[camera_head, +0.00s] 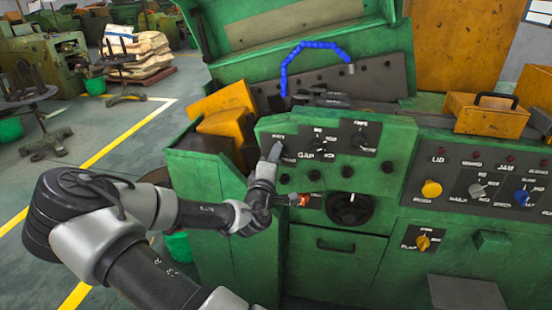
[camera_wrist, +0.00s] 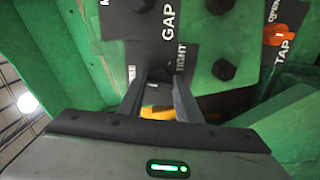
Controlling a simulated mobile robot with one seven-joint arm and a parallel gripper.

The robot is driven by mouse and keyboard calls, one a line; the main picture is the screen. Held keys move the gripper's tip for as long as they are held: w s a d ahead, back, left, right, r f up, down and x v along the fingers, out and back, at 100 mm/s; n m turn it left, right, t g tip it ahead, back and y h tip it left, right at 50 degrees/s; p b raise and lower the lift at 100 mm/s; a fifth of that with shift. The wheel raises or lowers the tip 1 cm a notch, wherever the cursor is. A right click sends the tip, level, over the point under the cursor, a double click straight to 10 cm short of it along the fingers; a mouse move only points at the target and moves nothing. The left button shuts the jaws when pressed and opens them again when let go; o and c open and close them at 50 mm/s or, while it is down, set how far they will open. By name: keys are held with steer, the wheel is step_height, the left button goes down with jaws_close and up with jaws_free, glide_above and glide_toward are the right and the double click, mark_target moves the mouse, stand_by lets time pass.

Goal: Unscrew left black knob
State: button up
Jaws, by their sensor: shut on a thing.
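The green control panel (camera_head: 300,165) faces me. My gripper (camera_head: 276,150) is at the left black knob of its upper row, which it hides in the head view. In the wrist view my gripper's fingers (camera_wrist: 160,90) are closed around the left black knob (camera_wrist: 160,73), beside the GAP and TIGHT labels. The knob is mostly hidden between the fingers; its thread and turn cannot be seen. The middle black knob (camera_head: 318,144) and right black knob (camera_head: 359,139) of the upper row are in their plates.
A lower row of small black knobs (camera_head: 314,175) is close below my gripper. An orange handle (camera_head: 301,199) and a black handwheel (camera_head: 349,208) are lower on the panel. A blue hose (camera_head: 317,44) arches behind. Yellow parts (camera_head: 225,110) are at left.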

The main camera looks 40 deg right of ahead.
steer(key=shift+f+n, duration=0.1)
steer(key=shift+n, duration=0.4)
steer(key=o, duration=1)
steer(key=shift+o, duration=0.2)
steer(key=shift+s+a, duration=0.1)
steer(key=p+v, duration=0.7)
steer(key=v, duration=1)
steer(key=shift+p, duration=0.35)
steer(key=shift+s, duration=0.15)
